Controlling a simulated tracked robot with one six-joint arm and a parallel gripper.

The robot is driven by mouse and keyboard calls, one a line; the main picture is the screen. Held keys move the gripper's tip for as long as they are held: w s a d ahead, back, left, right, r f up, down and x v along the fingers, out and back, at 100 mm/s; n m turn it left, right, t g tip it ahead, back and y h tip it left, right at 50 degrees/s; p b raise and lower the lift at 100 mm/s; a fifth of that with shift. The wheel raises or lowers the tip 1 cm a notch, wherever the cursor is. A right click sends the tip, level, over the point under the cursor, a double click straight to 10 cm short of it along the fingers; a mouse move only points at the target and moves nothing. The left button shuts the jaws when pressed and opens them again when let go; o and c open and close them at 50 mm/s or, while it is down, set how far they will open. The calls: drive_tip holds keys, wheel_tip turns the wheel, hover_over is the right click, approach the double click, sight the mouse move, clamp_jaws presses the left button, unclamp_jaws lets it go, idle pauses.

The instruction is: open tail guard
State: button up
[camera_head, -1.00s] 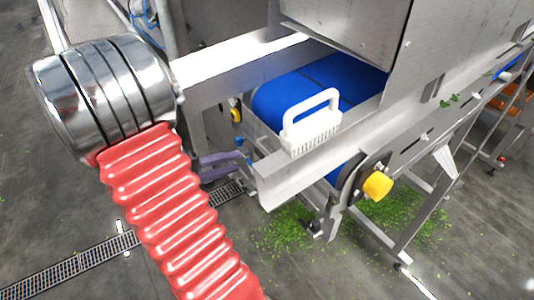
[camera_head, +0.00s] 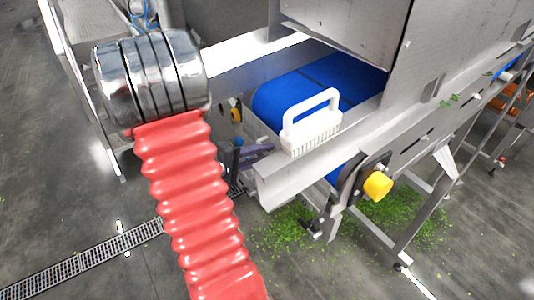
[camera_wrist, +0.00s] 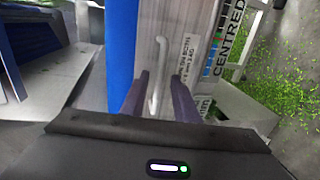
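The tail guard appears as a pale panel (camera_wrist: 183,22) at the conveyor end in the wrist view, with a white bar handle (camera_wrist: 162,45) on it. In the head view its handle is not distinguishable. My gripper (camera_wrist: 157,82) has its two dark purple fingers apart, with the lower part of the handle showing between them. I cannot tell whether the fingers touch it. In the head view my gripper (camera_head: 257,151) is at the near left end of the conveyor frame, partly hidden behind it.
A blue belt (camera_head: 285,98) runs through the steel frame (camera_head: 300,172). A white brush (camera_head: 315,120) stands on the frame's edge. A yellow knob (camera_head: 377,185) sticks out at the side. Green leaf scraps (camera_head: 290,235) litter the floor beneath. A label (camera_wrist: 222,45) is beside the handle.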

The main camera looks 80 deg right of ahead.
drive_tip(key=shift+s+d+f, duration=0.15)
drive_tip(key=shift+s+d, duration=0.35)
clamp_jaws()
